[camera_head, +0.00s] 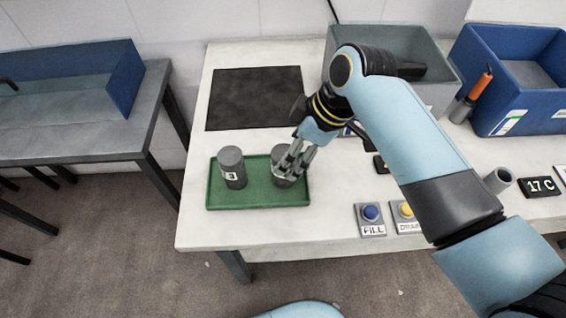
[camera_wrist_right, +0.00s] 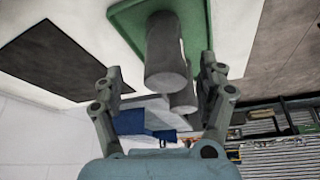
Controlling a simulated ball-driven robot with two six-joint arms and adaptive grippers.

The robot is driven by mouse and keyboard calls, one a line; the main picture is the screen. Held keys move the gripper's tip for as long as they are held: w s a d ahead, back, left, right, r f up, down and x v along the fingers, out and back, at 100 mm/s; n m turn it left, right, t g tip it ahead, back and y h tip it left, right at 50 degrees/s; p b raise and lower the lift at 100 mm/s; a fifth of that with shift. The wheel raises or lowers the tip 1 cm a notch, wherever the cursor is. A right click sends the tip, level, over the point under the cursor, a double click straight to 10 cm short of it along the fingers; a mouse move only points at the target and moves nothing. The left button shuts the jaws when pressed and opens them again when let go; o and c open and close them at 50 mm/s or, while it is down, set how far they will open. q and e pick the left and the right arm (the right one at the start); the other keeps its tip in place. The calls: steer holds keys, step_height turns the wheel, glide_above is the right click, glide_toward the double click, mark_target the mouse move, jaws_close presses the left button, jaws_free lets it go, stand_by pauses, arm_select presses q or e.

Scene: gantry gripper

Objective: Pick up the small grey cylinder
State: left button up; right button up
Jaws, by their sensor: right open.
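Two grey cylinders stand upright on a green tray (camera_head: 222,203) in the head view. The left cylinder (camera_head: 231,160) carries a label with a 3. The right cylinder (camera_head: 277,153) is partly hidden by my right gripper (camera_head: 289,170), whose fingers are spread over it. I cannot tell which cylinder is smaller. In the right wrist view, one cylinder (camera_wrist_right: 167,50) sits close ahead, in line with the space between the open fingers, and the other (camera_wrist_right: 184,98) shows partly behind it. Contact with the fingers cannot be made out. My left gripper is out of view.
A dark mat (camera_head: 252,98) lies behind the tray. A grey bin (camera_head: 440,95) and a blue bin (camera_head: 520,125) stand at the back right. Buttons, FILL (camera_head: 370,213) and a yellow one (camera_head: 405,209), sit right of the tray near the table's front edge.

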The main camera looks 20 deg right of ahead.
steer(key=x, duration=0.4)
steer(key=shift+s+a, duration=0.2)
steer(key=shift+s, duration=0.05)
steer(key=shift+w+a+f, duration=0.1)
steer(key=shift+w+f, duration=0.05)
steer(key=shift+f, duration=0.25)
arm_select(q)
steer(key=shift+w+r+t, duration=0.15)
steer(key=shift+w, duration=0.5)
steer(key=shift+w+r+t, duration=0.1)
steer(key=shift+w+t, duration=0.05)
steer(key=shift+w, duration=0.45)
arm_select(e)
steer(key=c, duration=0.7)
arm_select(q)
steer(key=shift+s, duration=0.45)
arm_select(e)
steer(key=shift+r, duration=0.1)
jaws_close()
